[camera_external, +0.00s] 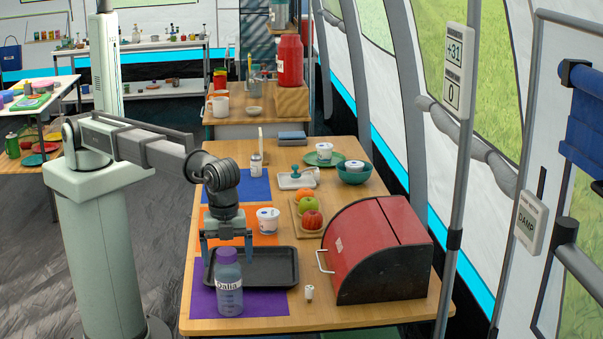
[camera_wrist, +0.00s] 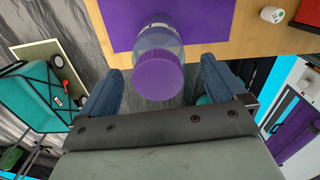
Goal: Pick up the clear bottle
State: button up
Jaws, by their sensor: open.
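The clear bottle (camera_external: 229,292) stands upright on a purple mat at the near left of the table. It has a purple cap and a white label reading "Dalia". My gripper (camera_external: 227,259) is above it, pointing down, with its fingers apart. In the external view the cap appears between the two fingers. In the wrist view the purple cap (camera_wrist: 158,79) shows in the gap between the open fingers, with clear space on both sides. My gripper holds nothing.
A dark tray (camera_external: 278,267) lies right behind the bottle. A red bread bin (camera_external: 372,250) stands to the right, with a small white-and-grey object (camera_external: 309,293) between. A white tub (camera_external: 268,219) sits on an orange mat farther back. The near table edge is close to the bottle.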

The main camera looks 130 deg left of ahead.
aim_at(227, 264)
jog(key=shift+s+f, duration=0.15)
jog(key=shift+f, duration=1.4)
jog(key=shift+c, duration=0.2)
jog(key=c, duration=1.4)
